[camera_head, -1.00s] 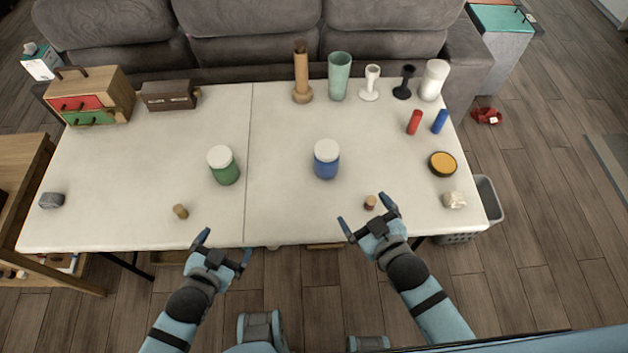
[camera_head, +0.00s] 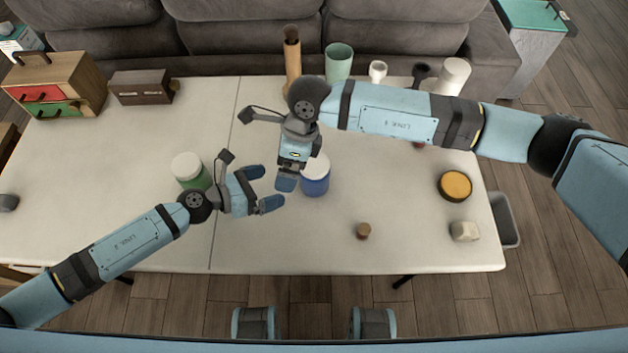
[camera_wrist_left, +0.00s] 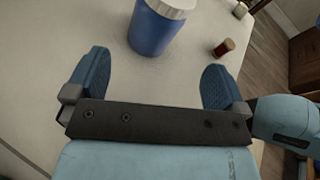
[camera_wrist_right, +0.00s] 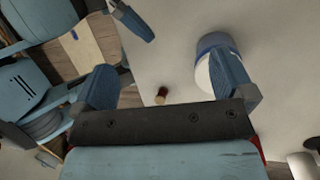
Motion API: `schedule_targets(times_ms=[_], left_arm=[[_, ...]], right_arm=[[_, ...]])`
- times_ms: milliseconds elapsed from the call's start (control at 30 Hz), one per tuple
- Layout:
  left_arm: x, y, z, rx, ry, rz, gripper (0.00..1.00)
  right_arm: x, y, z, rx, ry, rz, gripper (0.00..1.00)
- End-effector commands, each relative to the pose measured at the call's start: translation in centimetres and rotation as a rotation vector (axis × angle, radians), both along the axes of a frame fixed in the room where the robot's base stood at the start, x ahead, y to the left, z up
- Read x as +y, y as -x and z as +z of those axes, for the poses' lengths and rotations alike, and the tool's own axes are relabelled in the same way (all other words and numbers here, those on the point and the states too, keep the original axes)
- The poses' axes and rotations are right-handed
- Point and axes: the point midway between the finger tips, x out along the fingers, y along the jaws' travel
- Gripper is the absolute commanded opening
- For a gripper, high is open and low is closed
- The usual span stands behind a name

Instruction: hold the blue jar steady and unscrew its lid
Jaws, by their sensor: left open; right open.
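The blue jar (camera_head: 316,185) with its white lid (camera_head: 321,164) stands upright on the white table, partly hidden by my right gripper (camera_head: 288,182). My right gripper points down at the jar's left side, open; in the right wrist view one finger overlaps the lid (camera_wrist_right: 204,76), and I cannot tell whether it touches. My left gripper (camera_head: 267,188) is open and empty, left of the jar and facing it. In the left wrist view the jar (camera_wrist_left: 152,32) stands ahead, beyond the fingertips and apart from them.
A green jar (camera_head: 188,172) with a white lid stands just behind my left wrist. An orange-topped round tin (camera_head: 455,186) and a pale block (camera_head: 464,231) are at the right. Cups and vases line the back.

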Motion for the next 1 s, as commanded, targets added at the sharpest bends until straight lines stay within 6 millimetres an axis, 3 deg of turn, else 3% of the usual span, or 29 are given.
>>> schedule_targets(times_ms=[33,100,233,467,1000], left_arm=[[0.5,-0.2,-0.9,-0.046,-0.058,-0.042,1.00],[1.0,-0.3,-1.6,-0.093,-0.118,-0.090,1.00],[1.4,-0.3,-2.3,-0.139,-0.176,-0.135,1.00],[-0.7,-1.3,-3.2,-0.146,-0.182,-0.141,1.00],[-8.9,-4.8,-6.9,-0.143,-0.180,-0.139,1.00]], right_arm=[[-1.7,-2.0,-0.4,-0.074,0.089,0.019,1.00],[-3.4,-3.8,-0.5,-0.144,0.184,0.039,1.00],[-5.2,-5.6,-0.4,-0.211,0.279,0.055,1.00],[-5.5,-5.8,-0.3,-0.220,0.292,0.057,1.00],[-5.4,-5.8,-0.3,-0.218,0.288,0.056,1.00]])
